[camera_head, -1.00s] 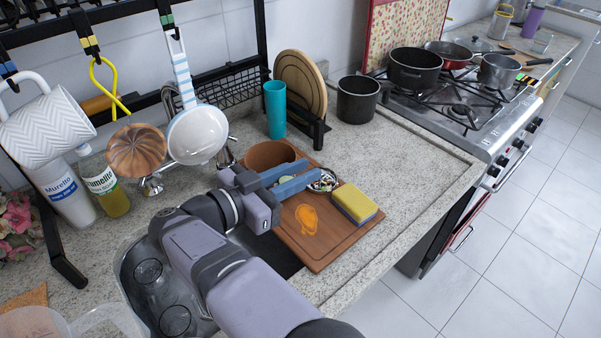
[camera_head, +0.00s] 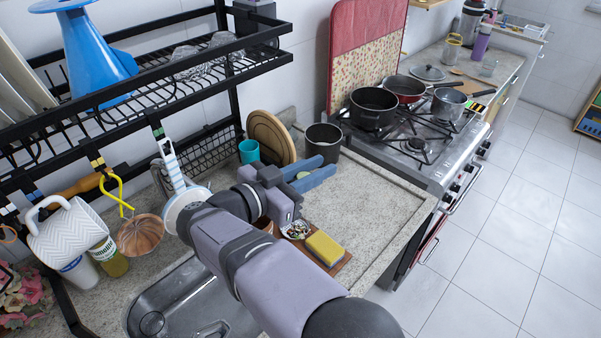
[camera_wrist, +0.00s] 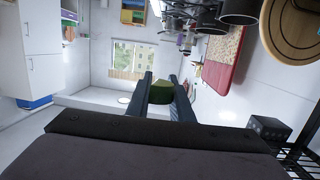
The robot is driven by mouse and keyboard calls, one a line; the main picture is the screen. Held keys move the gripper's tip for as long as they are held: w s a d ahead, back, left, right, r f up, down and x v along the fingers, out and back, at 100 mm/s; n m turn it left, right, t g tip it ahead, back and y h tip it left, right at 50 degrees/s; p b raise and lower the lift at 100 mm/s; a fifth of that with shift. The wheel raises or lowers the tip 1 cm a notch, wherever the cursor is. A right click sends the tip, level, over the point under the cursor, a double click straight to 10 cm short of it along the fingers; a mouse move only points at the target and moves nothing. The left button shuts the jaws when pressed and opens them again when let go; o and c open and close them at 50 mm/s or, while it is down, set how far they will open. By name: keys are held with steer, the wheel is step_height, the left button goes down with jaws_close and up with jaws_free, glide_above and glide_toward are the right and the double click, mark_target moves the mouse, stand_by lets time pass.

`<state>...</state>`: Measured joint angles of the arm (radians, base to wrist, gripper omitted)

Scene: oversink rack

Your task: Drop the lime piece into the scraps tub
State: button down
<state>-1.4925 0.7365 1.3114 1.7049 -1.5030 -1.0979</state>
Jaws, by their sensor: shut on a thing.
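The green lime piece (camera_wrist: 160,92) is held between the two fingers of my gripper (camera_wrist: 160,82) in the wrist view. In the head view a bit of the lime piece (camera_head: 303,175) shows between the blue fingers of my gripper (camera_head: 325,168), raised above the counter. A small round container with mixed bits (camera_head: 297,230) sits on the wooden board (camera_head: 341,266), below the gripper. I cannot tell for certain which of these is the scraps tub.
A yellow sponge (camera_head: 325,248) lies on the board. A dark pot (camera_head: 323,143), a teal cup (camera_head: 249,151) and round wooden boards (camera_head: 272,137) stand behind the gripper. The black rack (camera_head: 150,75) is at upper left. The counter (camera_head: 375,195) to the right is clear.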

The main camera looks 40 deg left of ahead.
step_height(320, 180, up, 4)
steer(key=w+a+n+y+p, duration=0.2)
steer(key=y+p, duration=0.1)
steer(key=s+a+f+n+g+y, duration=0.4)
steer(key=s+a+f+n+y, duration=0.4)
steer(key=a, duration=0.4)
steer(key=shift+f+g+y, duration=0.4)
steer(key=shift+f+y, duration=0.5)
step_height(320, 180, down, 6)
steer(key=b, duration=0.5)
steer(key=c, duration=1.5)
jaws_free()
